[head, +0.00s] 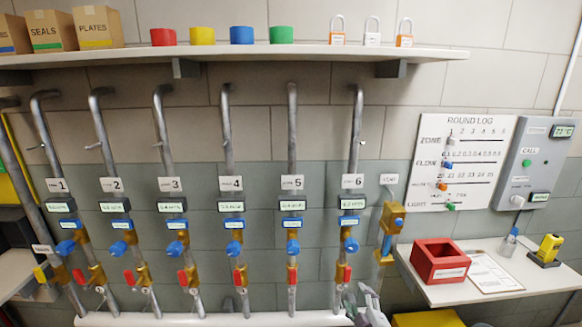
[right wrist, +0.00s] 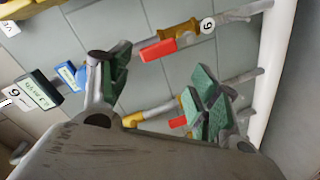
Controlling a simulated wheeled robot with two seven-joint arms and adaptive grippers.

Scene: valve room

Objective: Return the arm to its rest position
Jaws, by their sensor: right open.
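My right gripper (head: 362,300) is at the bottom of the head view, just right of the lower end of pipe 6 (head: 355,130). In the right wrist view its two green-padded fingers (right wrist: 161,78) stand apart with nothing between them. The red valve handle of pipe 6 (head: 347,272) is close by; in the right wrist view it (right wrist: 158,49) lies beyond the fingers, apart from them as far as I can tell. Most of my right arm is out of the head view. My left gripper does not show.
Several numbered pipes with blue knobs and red handles line the wall above a white bottom pipe (head: 210,320). At right, a white shelf (head: 430,294) holds a red box (head: 440,262), a paper and a yellow device (head: 547,250). A brass fitting (head: 391,222) hangs between them.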

